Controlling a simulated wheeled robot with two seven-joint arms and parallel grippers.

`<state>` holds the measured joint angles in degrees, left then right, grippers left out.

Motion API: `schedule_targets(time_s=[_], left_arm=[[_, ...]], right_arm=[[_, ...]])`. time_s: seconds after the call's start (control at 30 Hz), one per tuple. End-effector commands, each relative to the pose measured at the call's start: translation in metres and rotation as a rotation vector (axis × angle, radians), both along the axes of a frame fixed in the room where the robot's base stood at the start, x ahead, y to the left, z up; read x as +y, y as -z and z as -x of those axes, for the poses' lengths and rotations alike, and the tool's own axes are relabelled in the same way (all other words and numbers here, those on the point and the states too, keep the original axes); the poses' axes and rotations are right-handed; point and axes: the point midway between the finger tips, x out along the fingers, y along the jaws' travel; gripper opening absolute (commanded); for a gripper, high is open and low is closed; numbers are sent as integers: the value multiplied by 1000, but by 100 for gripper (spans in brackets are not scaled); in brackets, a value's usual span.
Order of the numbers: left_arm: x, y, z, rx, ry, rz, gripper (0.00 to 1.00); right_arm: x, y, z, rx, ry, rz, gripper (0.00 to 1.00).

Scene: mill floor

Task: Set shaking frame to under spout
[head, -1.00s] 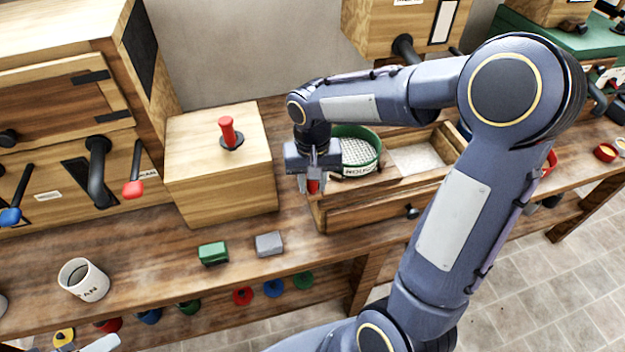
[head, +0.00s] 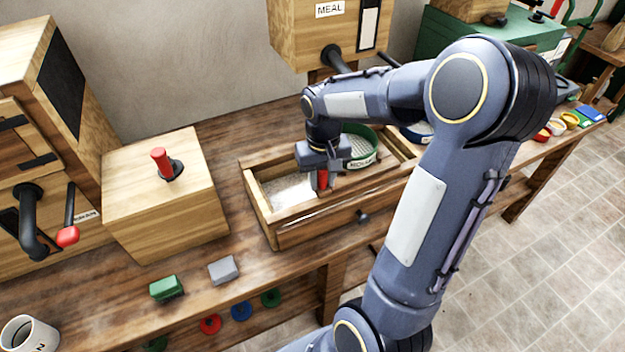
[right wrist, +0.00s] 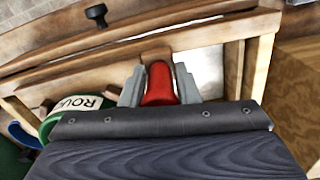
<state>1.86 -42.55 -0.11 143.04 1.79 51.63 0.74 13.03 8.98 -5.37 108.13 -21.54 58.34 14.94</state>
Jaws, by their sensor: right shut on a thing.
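My right gripper (head: 322,180) is shut on the upright red handle (right wrist: 159,84) of the shaking frame, at the middle of a long wooden box (head: 290,238). A green-rimmed round sieve (head: 352,158) sits inside the box just right of the gripper, partly hidden by my arm. Its label shows in the right wrist view (right wrist: 90,103). The black spout (head: 338,58) juts from the wooden MEAL box (head: 303,30) above and behind, a little left of the sieve in the picture. I cannot tell their exact alignment. My left gripper is out of view.
Left of the long box stands a wooden block (head: 163,205) with a red lever (head: 161,160). A green block (head: 166,288), a grey block (head: 223,270) and a white mug (head: 30,334) sit near the bench front.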

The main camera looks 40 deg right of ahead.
Motion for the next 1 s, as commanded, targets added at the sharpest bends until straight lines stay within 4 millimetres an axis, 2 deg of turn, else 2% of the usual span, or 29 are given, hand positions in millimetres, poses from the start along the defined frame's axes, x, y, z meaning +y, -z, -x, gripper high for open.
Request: schedule_targets(time_s=[0.5,0.53,0.63,0.9,1.0], left_arm=[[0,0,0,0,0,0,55],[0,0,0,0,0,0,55],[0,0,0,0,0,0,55],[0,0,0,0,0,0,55],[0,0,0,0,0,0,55]], right_arm=[[-7,-1,0,-4,2,5,0],[-7,-1,0,-4,2,5,31],[-7,-1,0,-3,2,5,44],[-5,-1,1,-3,1,1,45],[-5,-7,0,-5,1,2,45]])
